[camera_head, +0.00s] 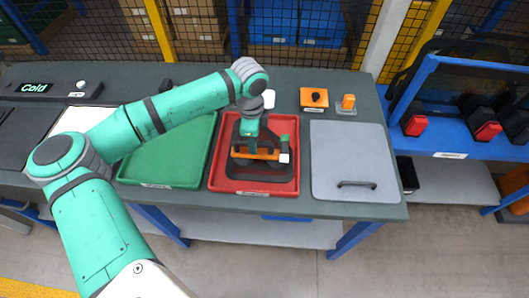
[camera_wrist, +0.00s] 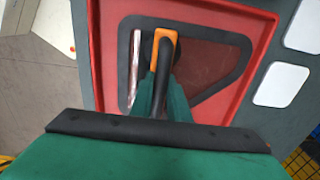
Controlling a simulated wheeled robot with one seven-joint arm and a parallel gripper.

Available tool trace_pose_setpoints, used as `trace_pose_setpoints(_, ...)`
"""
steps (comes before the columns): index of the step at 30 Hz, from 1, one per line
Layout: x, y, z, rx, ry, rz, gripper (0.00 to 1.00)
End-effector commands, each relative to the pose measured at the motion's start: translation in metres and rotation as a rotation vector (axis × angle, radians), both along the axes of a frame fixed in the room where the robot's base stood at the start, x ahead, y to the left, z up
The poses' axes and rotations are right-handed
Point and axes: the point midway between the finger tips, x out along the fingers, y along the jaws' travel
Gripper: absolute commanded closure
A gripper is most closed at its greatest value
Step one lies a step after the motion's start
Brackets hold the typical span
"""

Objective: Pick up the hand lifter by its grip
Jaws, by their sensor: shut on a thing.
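The hand lifter (camera_head: 268,156) shows as an orange bar with dark parts, in the red tray (camera_head: 213,155) on the bench. A small green and white piece stands at its right end. In the wrist view the lifter (camera_wrist: 165,35) has an orange block and a black bar-shaped grip. My gripper (camera_head: 251,143) points down over the lifter's middle. In the wrist view my gripper (camera_wrist: 161,90) has a green finger on each side of the black grip and is shut on it. The fingers and wrist hide part of the lifter. I cannot tell whether it is clear of the tray.
A green tray (camera_head: 165,165) lies left of the red tray. A grey lid (camera_head: 352,155) with a black handle lies to the right. An orange block with a black knob (camera_head: 314,97) and a small orange piece (camera_head: 348,102) are behind it. A blue shelf stands farther right.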

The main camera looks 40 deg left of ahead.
Motion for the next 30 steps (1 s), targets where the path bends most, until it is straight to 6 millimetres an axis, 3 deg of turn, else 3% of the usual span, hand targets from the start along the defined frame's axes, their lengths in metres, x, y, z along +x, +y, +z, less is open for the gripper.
trace_pose_setpoints(10,0.001,0.0,0.005,0.0,-0.002,0.0,1.0)
trace_pose_setpoints(30,0.0,0.0,0.037,0.0,-0.001,0.0,1.0)
